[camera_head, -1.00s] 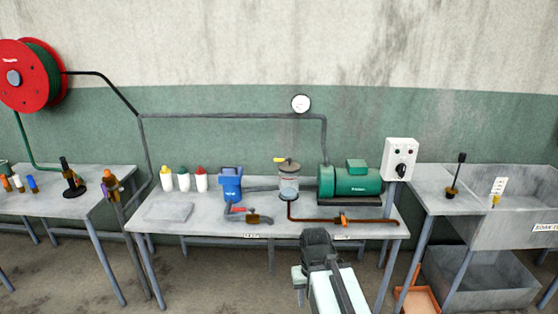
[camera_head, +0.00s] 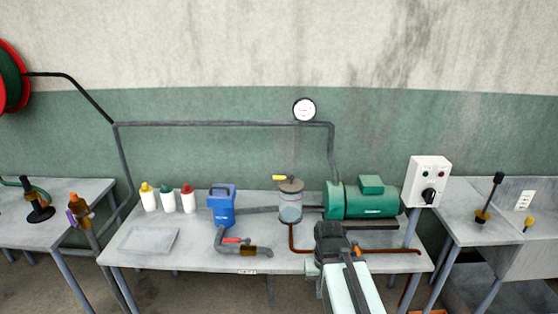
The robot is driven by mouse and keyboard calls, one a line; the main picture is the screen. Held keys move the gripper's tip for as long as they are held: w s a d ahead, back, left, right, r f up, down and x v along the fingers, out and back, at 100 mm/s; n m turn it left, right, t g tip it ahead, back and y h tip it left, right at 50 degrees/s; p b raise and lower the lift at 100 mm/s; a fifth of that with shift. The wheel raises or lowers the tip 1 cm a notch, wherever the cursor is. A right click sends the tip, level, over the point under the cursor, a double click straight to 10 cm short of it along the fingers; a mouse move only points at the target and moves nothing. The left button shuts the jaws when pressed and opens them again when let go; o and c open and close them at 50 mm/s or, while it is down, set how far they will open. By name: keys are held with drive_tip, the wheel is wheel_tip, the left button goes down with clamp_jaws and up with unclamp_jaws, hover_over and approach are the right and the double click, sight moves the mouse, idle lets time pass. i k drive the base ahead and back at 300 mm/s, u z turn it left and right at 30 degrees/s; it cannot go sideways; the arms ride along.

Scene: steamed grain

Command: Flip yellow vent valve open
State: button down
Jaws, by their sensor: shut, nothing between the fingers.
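A yellow lever (camera_head: 279,178), which looks like the vent valve handle, lies roughly level on top of a clear jar with a brown lid (camera_head: 291,186). It points left and is unobstructed. The jar stands on the grey workbench between a blue unit (camera_head: 221,206) and a green motor pump (camera_head: 363,199). My gripper (camera_head: 331,228) is dark and shut on nothing, at the end of my arm in front of the bench. In the picture it is below and right of the yellow lever, apart from it. Its fingertips are hard to make out.
A brown pipe (camera_head: 293,240) runs from the jar and passes behind my arm. A red-handled valve (camera_head: 234,240) is at the bench front (camera_head: 180,257). Yellow, green and red capped bottles (camera_head: 168,199) stand left. A white switch box (camera_head: 427,181) is right of the pump. A round gauge (camera_head: 304,110) hangs above.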

sight(291, 177)
drive_tip(key=u, duration=0.3)
drive_tip(key=i, duration=1.15)
drive_tip(key=u, duration=0.85)
drive_tip(key=i, duration=0.4)
drive_tip(key=u, duration=0.45)
drive_tip(key=k, duration=0.85)
drive_tip(key=u, duration=0.15)
drive_tip(key=i, duration=0.9)
drive_tip(key=z, duration=0.1)
